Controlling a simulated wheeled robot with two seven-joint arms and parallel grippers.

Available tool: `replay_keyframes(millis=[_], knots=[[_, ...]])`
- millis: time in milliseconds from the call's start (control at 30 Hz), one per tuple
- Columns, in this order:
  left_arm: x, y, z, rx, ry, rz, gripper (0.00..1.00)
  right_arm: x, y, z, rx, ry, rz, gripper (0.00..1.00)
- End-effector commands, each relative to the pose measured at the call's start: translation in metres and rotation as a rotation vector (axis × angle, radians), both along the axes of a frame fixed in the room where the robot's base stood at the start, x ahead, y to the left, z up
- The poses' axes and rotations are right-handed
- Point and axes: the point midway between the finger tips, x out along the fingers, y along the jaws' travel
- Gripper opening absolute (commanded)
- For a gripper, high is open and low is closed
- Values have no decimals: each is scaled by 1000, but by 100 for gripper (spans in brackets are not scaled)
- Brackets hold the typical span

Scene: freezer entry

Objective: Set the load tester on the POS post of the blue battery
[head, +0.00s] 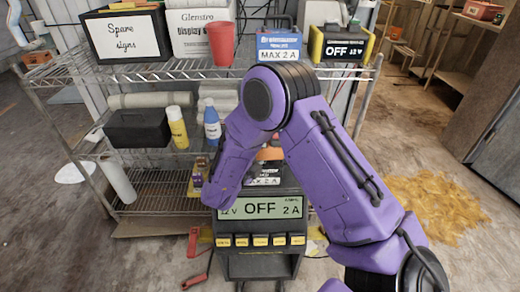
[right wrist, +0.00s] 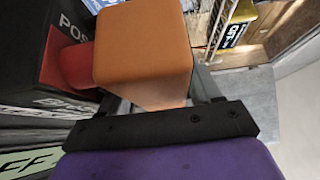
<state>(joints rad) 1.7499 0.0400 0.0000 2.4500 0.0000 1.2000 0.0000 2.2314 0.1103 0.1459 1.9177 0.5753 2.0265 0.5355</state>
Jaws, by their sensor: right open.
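The blue battery (head: 279,45), with a "MAX 2 A" label, stands on the top rack shelf. Right of it is a black and yellow unit (head: 342,46) reading "OFF 12 V"; I cannot tell for sure that it is the load tester. In the right wrist view my right gripper (right wrist: 158,92) is open around an orange block (right wrist: 142,48). The block is beside a red post (right wrist: 70,66) on a dark battery (right wrist: 40,50) marked "POS". I cannot tell whether the fingers touch the block. In the head view my purple right arm hides that gripper. My left gripper is out of view.
A charger with an "OFF" display (head: 262,208) stands low in front of the rack. The top shelf also holds a red cup (head: 222,43) and a "Spare signs" box (head: 124,35). Bottles (head: 177,127) and a black case (head: 137,128) are on the middle shelf.

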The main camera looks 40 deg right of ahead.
Motion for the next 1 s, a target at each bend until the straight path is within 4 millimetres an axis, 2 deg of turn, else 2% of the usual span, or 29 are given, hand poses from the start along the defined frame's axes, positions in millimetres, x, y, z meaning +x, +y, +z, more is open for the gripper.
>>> replay_keyframes(millis=[200, 400, 767, 933, 1000], knots=[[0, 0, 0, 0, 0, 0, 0, 2, -2, 0, 0, 1, 3, 63], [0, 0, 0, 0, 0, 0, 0, 2, -2, 0, 0, 1, 3, 0], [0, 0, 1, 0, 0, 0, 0, 2, -2, 8, 0, -2, 3, 0], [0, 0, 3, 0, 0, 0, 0, 2, -2, 35, 0, -5, 3, 0], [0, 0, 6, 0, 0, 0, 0, -10, -1, 48, 0, -2, 3, 0]])
